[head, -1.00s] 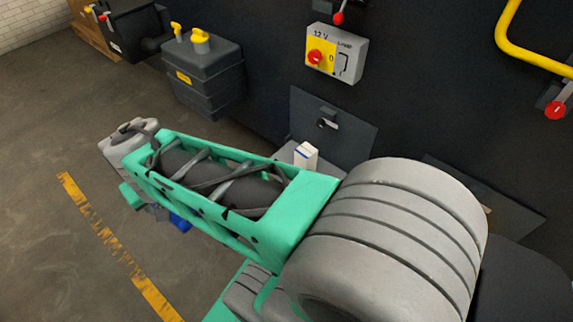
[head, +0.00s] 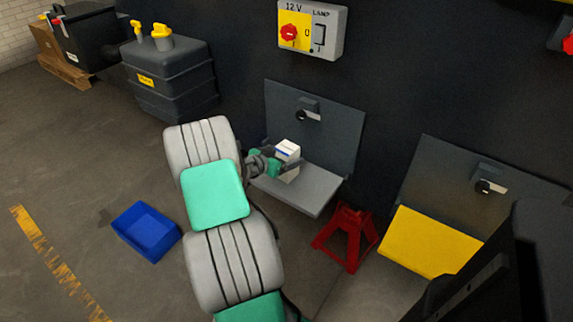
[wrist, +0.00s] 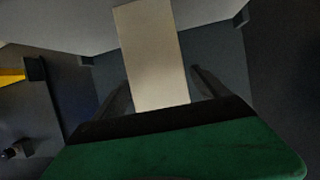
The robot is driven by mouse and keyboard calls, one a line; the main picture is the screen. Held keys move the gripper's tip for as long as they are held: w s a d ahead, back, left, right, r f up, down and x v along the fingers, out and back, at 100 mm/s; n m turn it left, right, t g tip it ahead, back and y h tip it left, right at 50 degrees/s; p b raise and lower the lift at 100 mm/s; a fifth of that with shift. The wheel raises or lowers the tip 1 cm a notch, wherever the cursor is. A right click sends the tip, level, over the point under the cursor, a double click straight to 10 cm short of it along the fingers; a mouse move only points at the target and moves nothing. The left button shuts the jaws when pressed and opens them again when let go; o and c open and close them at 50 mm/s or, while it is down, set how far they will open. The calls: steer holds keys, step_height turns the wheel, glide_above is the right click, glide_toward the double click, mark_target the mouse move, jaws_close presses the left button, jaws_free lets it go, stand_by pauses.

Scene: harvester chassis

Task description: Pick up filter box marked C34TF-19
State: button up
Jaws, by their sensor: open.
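A white box (head: 288,150) with a blue mark near its top stands upright on the grey fold-down shelf (head: 308,194). No lettering on it can be read. My gripper (head: 277,162) is at the box's left side in the head view, fingers open. In the wrist view the box (wrist: 153,50) appears as a plain pale face between the two dark fingers of my gripper (wrist: 162,85), with a gap visible on each side. The box's lower part is partly hidden by my gripper.
A blue bin (head: 146,232) lies on the floor at left. A red stand (head: 347,236) and a yellow panel (head: 430,242) are right of the shelf. The dark chassis wall, with a 12 V lamp switch box (head: 312,30), rises behind. A dark tank (head: 170,80) stands back left.

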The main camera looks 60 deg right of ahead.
steer(key=shift+s+d+f, duration=0.1)
steer(key=shift+d+f, duration=0.05)
steer(key=shift+d, duration=0.25)
steer(key=shift+c, duration=0.6)
jaws_close()
